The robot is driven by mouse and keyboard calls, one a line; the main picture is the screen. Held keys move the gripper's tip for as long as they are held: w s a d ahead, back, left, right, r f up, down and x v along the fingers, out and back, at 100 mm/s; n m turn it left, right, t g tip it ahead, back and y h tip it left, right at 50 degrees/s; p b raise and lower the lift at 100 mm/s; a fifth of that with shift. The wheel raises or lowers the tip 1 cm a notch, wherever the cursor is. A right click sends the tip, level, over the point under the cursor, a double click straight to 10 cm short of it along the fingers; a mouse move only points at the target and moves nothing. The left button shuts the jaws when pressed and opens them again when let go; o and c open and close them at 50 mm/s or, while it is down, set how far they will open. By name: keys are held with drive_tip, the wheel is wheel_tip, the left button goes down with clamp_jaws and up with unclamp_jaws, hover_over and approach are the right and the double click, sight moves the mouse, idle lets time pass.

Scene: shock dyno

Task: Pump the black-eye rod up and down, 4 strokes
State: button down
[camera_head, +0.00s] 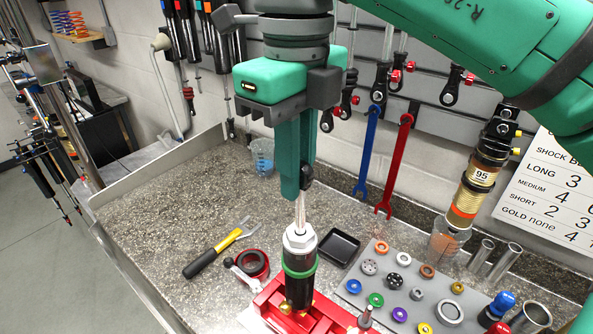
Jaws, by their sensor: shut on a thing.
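The black eye (306,176) tops a silver rod (300,212), which rises from a shock body (299,275) with a white hex cap and a green ring. The shock stands about upright in a red vise (335,318) near the bottom of the picture. My gripper (303,185) points straight down over the shock and is shut on the black eye. The fingers hide most of the eye. A length of bare rod shows between the eye and the cap.
A black tray (339,247) and a grey board of coloured rings (372,285) lie right.

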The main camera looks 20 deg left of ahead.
sight(297, 207)
drive_tip(key=shift+f, duration=3.1)
drive_tip(key=shift+r, duration=3.1)
drive_tip(key=shift+f, duration=0.15)
drive_tip(key=shift+f, duration=2.95)
drive_tip(key=c, duration=1.7)
unclamp_jaws()
